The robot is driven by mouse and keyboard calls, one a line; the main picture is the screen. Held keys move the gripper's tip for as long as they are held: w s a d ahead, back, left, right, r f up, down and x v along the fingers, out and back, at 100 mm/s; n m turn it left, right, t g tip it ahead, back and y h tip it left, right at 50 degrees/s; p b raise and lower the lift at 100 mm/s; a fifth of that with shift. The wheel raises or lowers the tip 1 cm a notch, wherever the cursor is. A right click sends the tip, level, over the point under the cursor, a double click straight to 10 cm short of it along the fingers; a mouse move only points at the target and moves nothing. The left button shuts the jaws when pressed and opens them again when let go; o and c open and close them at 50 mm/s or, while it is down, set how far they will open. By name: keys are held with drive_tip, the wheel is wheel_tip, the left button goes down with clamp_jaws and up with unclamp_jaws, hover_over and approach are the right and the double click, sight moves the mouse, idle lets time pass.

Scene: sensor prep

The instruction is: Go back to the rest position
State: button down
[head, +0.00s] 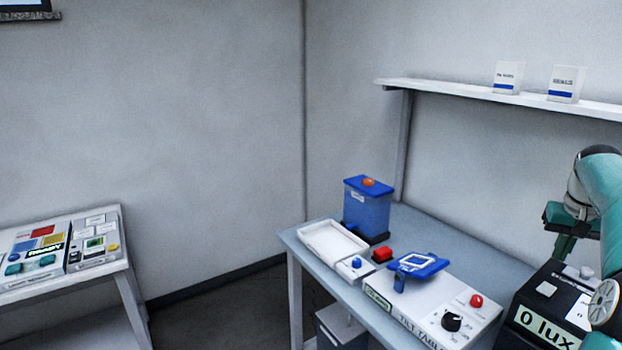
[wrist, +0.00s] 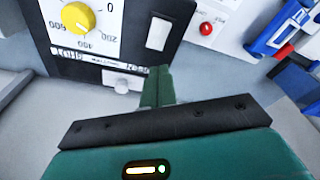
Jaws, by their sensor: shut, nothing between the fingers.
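My gripper (head: 562,232) is at the right edge in the head view, above the black lux box (head: 545,300) on the bench (head: 408,238). In the wrist view my gripper (wrist: 157,88) has its green fingers together with nothing between them. The wrist view looks down on the black panel with a yellow knob (wrist: 78,17) and a white label. The fingers appear over the panel's edge; I cannot tell how far above it they are.
A tilt table unit with a blue device (head: 418,265), a white tray (head: 333,240) and a blue bin (head: 368,208) stand on the bench. A shelf (head: 440,90) holds two white boxes. A second table (head: 108,270) stands left. Floor between tables is clear.

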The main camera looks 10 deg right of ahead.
drive_tip(key=w+a+r+n+t+h, duration=0.1)
drive_tip(key=a+r+n, duration=0.1)
drive_tip(key=a, duration=1.3)
drive_tip(key=a+r+n, duration=0.2)
drive_tip(key=a, duration=1.3)
drive_tip(key=s+a+f+n+t+y, duration=0.1)
drive_tip(key=s+a+f, duration=0.3)
drive_tip(key=s+a, duration=0.3)
drive_tip(key=s+a+f+n+t+y, duration=0.1)
drive_tip(key=s+a+f+n+t, duration=0.1)
drive_tip(key=s+a+f, duration=0.3)
drive_tip(key=s+a, duration=0.3)
drive_tip(key=a, duration=0.3)
drive_tip(key=shift+f, duration=0.15)
drive_tip(key=shift+s+a, duration=0.1)
